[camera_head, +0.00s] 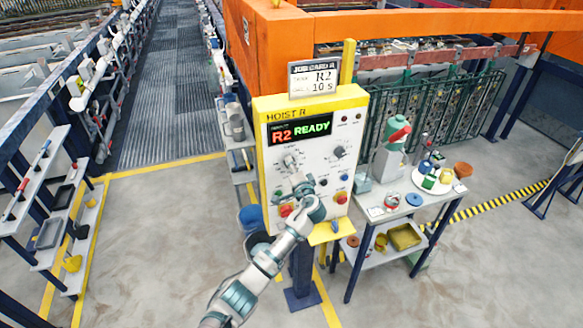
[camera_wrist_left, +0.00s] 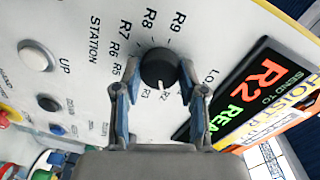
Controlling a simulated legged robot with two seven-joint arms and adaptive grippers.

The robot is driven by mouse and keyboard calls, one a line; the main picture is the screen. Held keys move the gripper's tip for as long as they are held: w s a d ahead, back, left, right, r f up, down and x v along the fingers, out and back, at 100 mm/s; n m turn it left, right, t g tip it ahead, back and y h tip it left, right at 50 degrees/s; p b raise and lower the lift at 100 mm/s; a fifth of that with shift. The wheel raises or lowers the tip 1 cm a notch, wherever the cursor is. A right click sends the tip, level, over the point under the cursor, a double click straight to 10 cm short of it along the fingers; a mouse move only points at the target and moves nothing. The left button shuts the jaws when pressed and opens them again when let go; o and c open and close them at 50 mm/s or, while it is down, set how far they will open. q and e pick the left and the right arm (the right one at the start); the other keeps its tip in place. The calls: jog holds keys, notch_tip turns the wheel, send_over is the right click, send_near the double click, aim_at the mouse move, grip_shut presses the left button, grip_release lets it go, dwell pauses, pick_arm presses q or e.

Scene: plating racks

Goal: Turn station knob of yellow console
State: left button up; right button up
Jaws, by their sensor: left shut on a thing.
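The yellow console (camera_head: 262,190), marked HOIST A or similar, stands ahead with a white sloped panel. Its screen (camera_head: 298,131) reads "R2 READY". The black round station knob (camera_wrist_left: 158,66) shows in the left wrist view, ringed by R labels, with STATION printed to the left. Its pale mark appears to point at R2. My left gripper (camera_head: 291,166) reaches the panel's upper left part and hides most of the knob in the head view. In the wrist view its two fingers (camera_wrist_left: 151,76) are shut on the knob from both sides. My right gripper is not in view.
A job card (camera_head: 312,78) on top of the console reads R2, 10 S. Another knob (camera_head: 338,152) and a red button (camera_head: 341,198) are on the panel. A side table (camera_head: 375,212) with bottles and jars stands close on the right. Shelves (camera_head: 35,195) are at left.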

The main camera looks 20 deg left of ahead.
pick_arm(q)
jog(key=o, duration=1.1)
jog(key=shift+d+f, duration=0.15)
jog(key=shift+o, duration=0.2)
jog(key=shift+w, duration=0.15)
jog(key=v, duration=1.2)
jog(key=shift+d, duration=0.15)
